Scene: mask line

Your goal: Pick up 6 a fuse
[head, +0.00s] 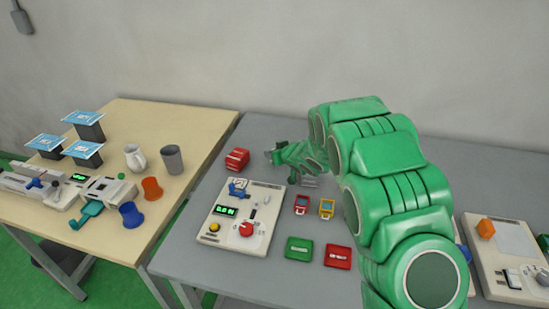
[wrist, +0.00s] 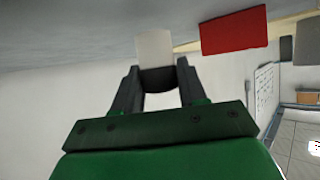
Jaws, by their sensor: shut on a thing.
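My gripper (wrist: 157,82) is shut on a small pale block (wrist: 155,47), which sits between the two fingertips in the wrist view. The block's markings cannot be read, so I cannot tell whether it is the 6 A fuse. In the head view my gripper (head: 275,157) is over the back of the grey table, just right of a red block (head: 237,159). A red block (wrist: 234,30) also shows beside the pale block in the wrist view, apart from it. The held block is too small to make out in the head view.
A second panel (head: 505,255) is at right. A wooden table (head: 180,120) adjoins at left.

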